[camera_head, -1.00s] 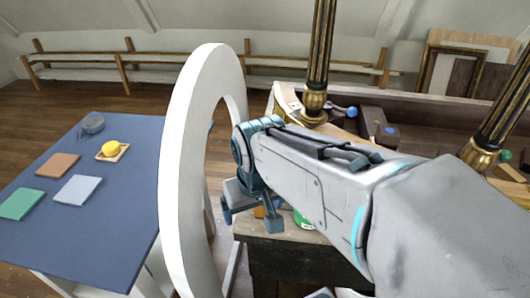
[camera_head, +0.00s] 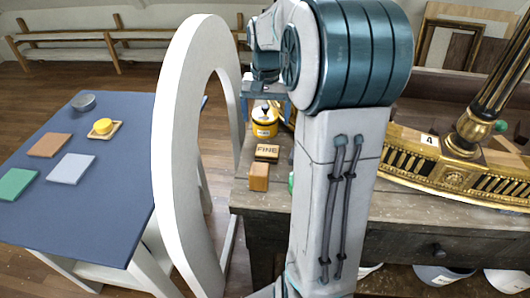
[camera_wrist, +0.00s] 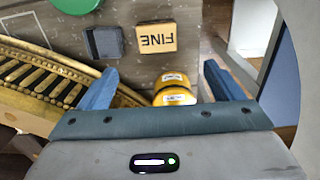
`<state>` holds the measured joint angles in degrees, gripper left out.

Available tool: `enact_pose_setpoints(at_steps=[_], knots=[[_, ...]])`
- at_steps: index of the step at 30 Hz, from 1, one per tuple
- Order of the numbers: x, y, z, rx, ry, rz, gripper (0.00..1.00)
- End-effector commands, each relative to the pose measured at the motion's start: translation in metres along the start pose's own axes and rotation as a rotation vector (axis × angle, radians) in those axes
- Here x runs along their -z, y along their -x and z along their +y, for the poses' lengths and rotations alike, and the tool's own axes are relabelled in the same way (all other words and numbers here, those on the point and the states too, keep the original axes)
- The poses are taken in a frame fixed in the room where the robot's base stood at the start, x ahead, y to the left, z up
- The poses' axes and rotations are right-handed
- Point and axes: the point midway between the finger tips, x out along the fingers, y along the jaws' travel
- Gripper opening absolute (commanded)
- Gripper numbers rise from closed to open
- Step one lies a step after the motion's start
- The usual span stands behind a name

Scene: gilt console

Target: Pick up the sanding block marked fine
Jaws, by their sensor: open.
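The sanding block marked FINE (camera_head: 267,152) lies on the wooden workbench in the head view, its label facing up. In the wrist view the FINE block (camera_wrist: 156,38) is tan with dark letters, beyond my fingertips. My gripper (camera_wrist: 159,70) is open with nothing held between its blue fingers. In the head view my gripper (camera_head: 265,90) is above and behind the block, partly hidden by my arm. A yellow jar (camera_head: 265,122) stands just behind the block. It also shows near the fingers in the wrist view (camera_wrist: 172,80).
A brown block (camera_head: 259,178) sits in front of the FINE block. A dark grey block (camera_wrist: 104,42) is beside it in the wrist view. A white arch (camera_head: 180,160) rises left of the workbench. A gilt piece (camera_head: 450,178) lies right. A blue table (camera_head: 110,210) is far left.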

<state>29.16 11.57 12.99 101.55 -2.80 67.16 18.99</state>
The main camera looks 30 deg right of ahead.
Motion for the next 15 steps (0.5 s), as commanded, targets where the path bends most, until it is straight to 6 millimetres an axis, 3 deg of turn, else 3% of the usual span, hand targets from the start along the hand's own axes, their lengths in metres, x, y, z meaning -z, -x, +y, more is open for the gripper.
enact_pose_setpoints(at_steps=[9, 15], knots=[[-0.001, -0.061, 0.001, -0.001, -0.001, -0.005, 0.87], [-0.001, -0.08, 0.001, -0.001, 0.0, -0.002, 0.87]])
